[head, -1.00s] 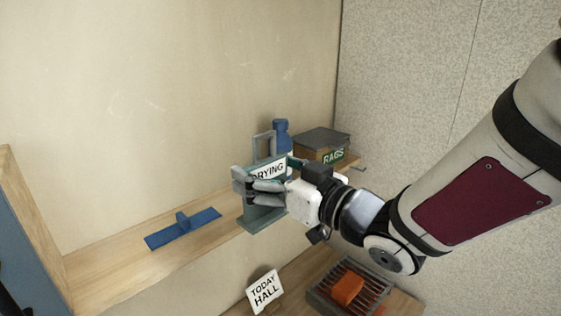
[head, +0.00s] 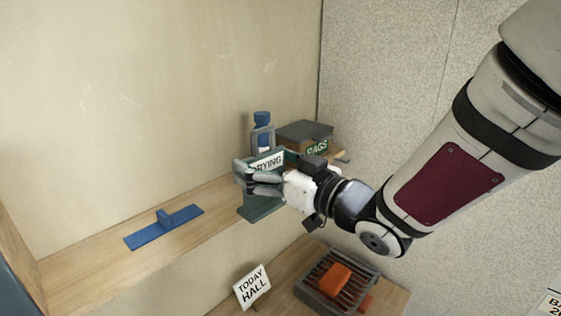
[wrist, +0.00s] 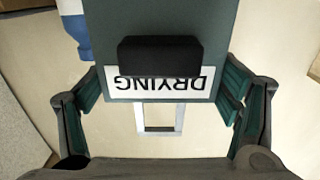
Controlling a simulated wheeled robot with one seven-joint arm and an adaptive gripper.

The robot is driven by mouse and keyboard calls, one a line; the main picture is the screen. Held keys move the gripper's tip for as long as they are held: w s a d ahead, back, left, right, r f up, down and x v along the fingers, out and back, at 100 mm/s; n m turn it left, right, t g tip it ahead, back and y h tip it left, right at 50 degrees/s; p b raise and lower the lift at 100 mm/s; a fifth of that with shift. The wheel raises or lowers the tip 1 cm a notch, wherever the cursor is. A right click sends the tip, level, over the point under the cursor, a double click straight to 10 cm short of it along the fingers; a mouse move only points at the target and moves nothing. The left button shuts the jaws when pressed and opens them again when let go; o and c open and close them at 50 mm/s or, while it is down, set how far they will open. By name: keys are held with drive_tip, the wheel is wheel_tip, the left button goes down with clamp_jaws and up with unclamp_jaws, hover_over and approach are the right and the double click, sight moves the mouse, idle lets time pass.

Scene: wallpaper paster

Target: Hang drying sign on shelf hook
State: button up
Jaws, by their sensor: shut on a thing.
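The drying sign is a teal board with a white DRYING label (head: 267,162) and a grey loop handle. A flat teal foot (head: 262,208) shows below it, at the shelf's front edge; I cannot tell whether it touches the shelf. My gripper (head: 248,178) is shut on the sign, with its fingers at the board's two sides. In the wrist view the sign (wrist: 160,25) lies between the fingers (wrist: 165,88), its label upside down and the handle (wrist: 160,118) below it. A small metal peg (head: 343,157), perhaps the hook, sticks out at the shelf's right end.
The wooden shelf (head: 100,265) holds a blue squeegee-like tool (head: 165,226), a blue-capped bottle (head: 262,120) and a RAGS box (head: 304,136). Below are a TODAY HALL card (head: 251,287) and a slatted tray (head: 320,300) with an orange block (head: 335,278). The shelf between tool and sign is clear.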

drive_tip(key=w+d+f+m+t+h+b, duration=0.1)
drive_tip(key=w+d+f+m+h+b, duration=0.15)
drive_tip(key=w+d+f, duration=0.5)
drive_tip(key=w+d+f+m+t+h+b, duration=0.15)
drive_tip(key=w+d+f+b, duration=0.3)
drive_tip(key=w+d, duration=0.55)
drive_tip(key=w+d+f+m+t+h+b, duration=0.1)
drive_tip(key=w+d+f+t+h+b, duration=0.15)
drive_tip(key=w+d+f, duration=0.65)
drive_tip(key=shift+g+h, duration=0.3)
drive_tip(key=shift+h, duration=0.05)
drive_tip(key=shift+w+a+r+b, duration=0.2)
drive_tip(key=shift+w+a+b, duration=0.3)
drive_tip(key=shift+a+b, duration=0.25)
drive_tip(key=shift+w+a+r+b, duration=0.25)
drive_tip(key=shift+w+a+b, duration=0.25)
drive_tip(key=shift+a+b, duration=0.25)
drive_tip(key=shift+w+a+r+b, duration=0.2)
drive_tip(key=shift+w+a+b, duration=0.3)
drive_tip(key=shift+a+b, duration=0.2)
drive_tip(key=o, duration=1.2)
drive_tip(key=shift+c, duration=0.2)
drive_tip(key=shift+s, duration=0.1)
